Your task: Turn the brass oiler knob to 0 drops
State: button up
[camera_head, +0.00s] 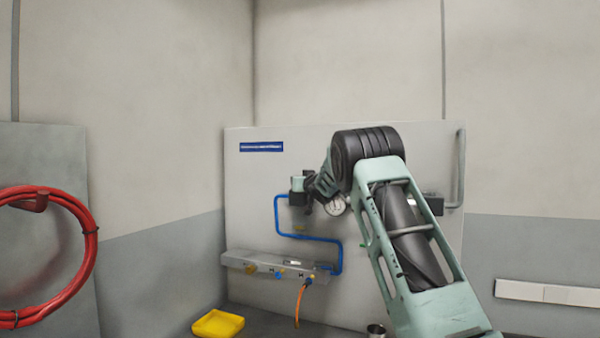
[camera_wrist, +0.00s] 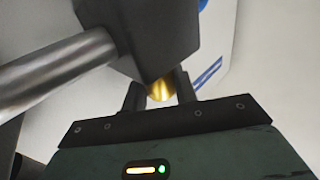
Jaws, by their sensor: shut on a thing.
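The brass oiler knob (camera_wrist: 161,89) shows in the wrist view as a small gold piece below a dark block (camera_wrist: 150,35). My gripper (camera_wrist: 160,92) is shut on the knob, with one dark finger on each side of it. The knob's markings and drop setting cannot be seen. In the head view my gripper (camera_head: 312,197) is at the upper left of the grey panel, mostly hidden by my own wrist and arm. The knob is hidden there.
The grey panel (camera_head: 240,190) carries a blue pipe (camera_head: 308,237), a round gauge (camera_head: 336,206) and a manifold (camera_head: 250,259) with an orange hose (camera_head: 299,305). A yellow tray (camera_head: 217,325) lies below. A red hose coil (camera_head: 90,240) hangs at left.

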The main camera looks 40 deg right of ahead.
jog(key=shift+y+p, duration=0.3)
jog(key=shift+p, duration=0.15)
jog(key=o, duration=0.9)
jog(key=shift+o, duration=0.2)
jog(key=b+v, duration=0.7)
jog(key=v, duration=1)
jog(key=shift+s+f, duration=0.2)
jog(key=shift+s, duration=0.05)
